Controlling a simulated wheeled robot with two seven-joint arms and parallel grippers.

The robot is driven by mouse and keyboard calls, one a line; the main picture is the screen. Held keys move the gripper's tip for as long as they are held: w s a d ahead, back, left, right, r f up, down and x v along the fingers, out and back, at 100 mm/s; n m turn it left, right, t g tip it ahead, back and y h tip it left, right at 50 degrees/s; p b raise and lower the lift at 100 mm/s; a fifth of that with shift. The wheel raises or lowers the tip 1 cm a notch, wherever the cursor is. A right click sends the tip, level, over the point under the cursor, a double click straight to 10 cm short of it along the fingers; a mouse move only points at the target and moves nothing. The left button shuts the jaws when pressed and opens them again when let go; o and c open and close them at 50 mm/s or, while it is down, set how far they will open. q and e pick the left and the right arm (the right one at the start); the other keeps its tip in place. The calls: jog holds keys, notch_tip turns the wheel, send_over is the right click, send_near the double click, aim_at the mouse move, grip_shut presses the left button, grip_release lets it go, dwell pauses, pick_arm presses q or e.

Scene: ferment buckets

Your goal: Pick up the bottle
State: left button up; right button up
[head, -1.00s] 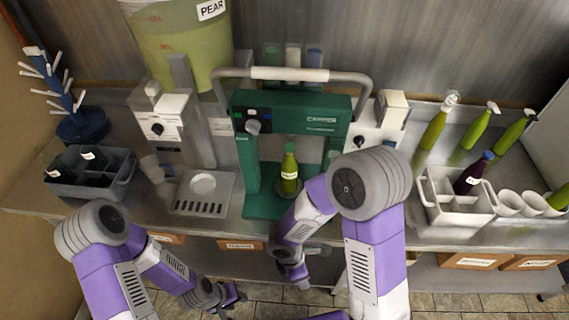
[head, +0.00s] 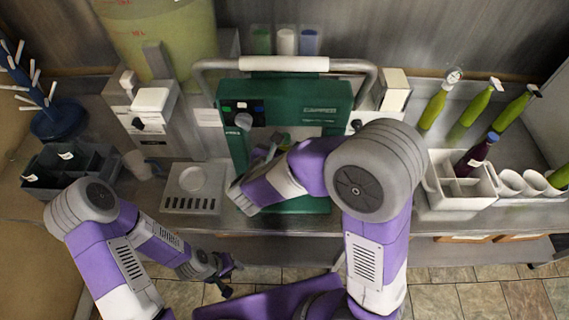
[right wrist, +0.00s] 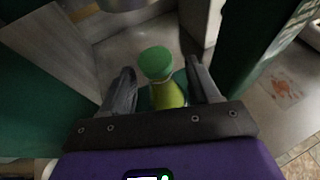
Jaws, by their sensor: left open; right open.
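The bottle (right wrist: 168,94) is green with a green cap and stands upright in the green capping machine (head: 318,117). In the right wrist view it is between the two fingers of my right gripper (right wrist: 160,70), which is open. A gap shows on each side of the bottle. In the head view my right arm hides most of the bottle. My left gripper (head: 225,274) is open and empty, low in front of the counter, away from the bottle.
A white divided caddy (head: 462,187) with a dark bottle (head: 476,156) stands right, near several green bottles and white cups. At left are a dark divided crate (head: 72,168), a blue bottle tree (head: 52,118) and a drip tray (head: 192,190).

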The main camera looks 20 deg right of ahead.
jog(key=shift+x, duration=0.85)
jog(key=shift+c, duration=0.4)
grip_shut()
dwell(0.4)
